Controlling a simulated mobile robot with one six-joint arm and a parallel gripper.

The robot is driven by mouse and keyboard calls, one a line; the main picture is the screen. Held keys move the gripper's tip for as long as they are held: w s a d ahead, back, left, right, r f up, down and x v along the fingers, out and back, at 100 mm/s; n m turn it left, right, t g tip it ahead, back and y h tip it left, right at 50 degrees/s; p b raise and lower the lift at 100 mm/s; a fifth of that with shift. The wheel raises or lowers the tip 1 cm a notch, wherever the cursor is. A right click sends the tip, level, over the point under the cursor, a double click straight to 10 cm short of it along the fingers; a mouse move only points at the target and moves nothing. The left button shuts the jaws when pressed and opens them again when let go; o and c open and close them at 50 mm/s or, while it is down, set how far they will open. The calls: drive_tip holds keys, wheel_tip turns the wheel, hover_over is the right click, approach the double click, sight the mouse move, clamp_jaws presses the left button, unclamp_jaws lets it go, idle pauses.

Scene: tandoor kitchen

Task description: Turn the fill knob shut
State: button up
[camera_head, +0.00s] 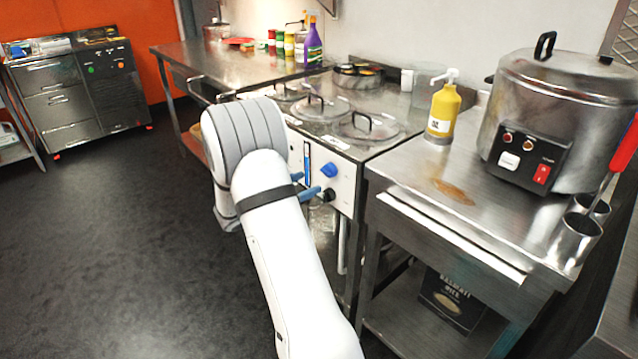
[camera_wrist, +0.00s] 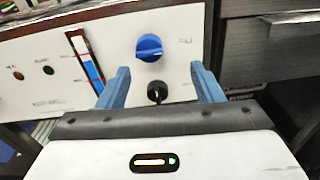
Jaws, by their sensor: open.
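A blue knob (camera_head: 328,170) sits on the white front panel (camera_head: 345,187) of the steel unit with lidded wells. It also shows in the wrist view (camera_wrist: 149,47), with its raised grip bar lying about level and small lettering to its right, too blurred to read surely. A black knob (camera_wrist: 157,93) is just below it. My gripper (camera_wrist: 159,70) is open and empty in front of the panel. Its blue fingers stand either side of the knobs, with the blue knob slightly beyond the fingertips. In the head view my gripper (camera_head: 314,178) is partly hidden by my arm.
A gauge with a blue column (camera_wrist: 88,62) is left of the knobs. A steel table (camera_head: 430,205) adjoins on the right, bearing a yellow pump bottle (camera_head: 443,112) and a large lidded cooker (camera_head: 555,125). The dark floor (camera_head: 110,230) at left is clear.

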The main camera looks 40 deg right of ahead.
sight(324, 173)
drive_tip(key=shift+n+t+h, duration=0.3)
drive_tip(key=shift+n, duration=0.2)
drive_tip(key=d, duration=0.2)
drive_tip(key=w+d, duration=0.1)
drive_tip(key=d, duration=0.2)
drive_tip(key=w+d+f, duration=0.1)
drive_tip(key=d, duration=0.2)
drive_tip(key=shift+d+b, duration=0.1)
drive_tip(key=shift+b, duration=0.2)
drive_tip(key=shift+c, duration=0.6)
